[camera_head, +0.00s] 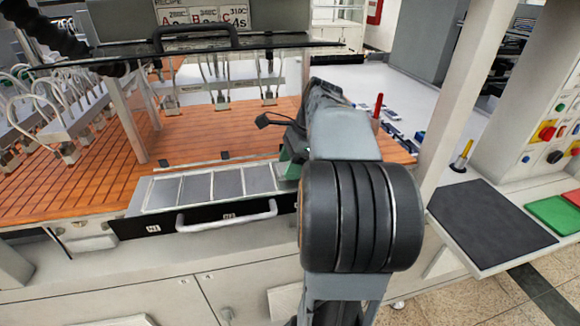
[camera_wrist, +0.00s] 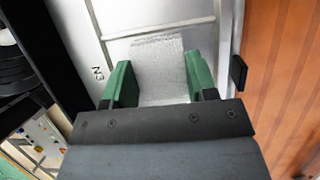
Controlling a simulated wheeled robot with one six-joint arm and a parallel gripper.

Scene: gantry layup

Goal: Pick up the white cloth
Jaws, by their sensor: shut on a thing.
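The white cloth (camera_wrist: 158,55) is a pale, woven-looking piece in the wrist view, lying between the two green fingers of my gripper (camera_wrist: 160,70). The fingers are shut on it from the left and right. Its near part is hidden by the gripper body. In the head view my gripper (camera_head: 291,152) is at the right end of the compartment tray, partly hidden by my arm. I cannot make out the cloth there.
The tray (camera_head: 163,179) has several grey compartments and a front handle (camera_head: 228,217). An orange slatted table (camera_head: 230,128) lies behind it. Suction-cup tooling (camera_head: 222,88) hangs above. A pale post (camera_head: 470,90) and a dark mat (camera_head: 490,225) stand right.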

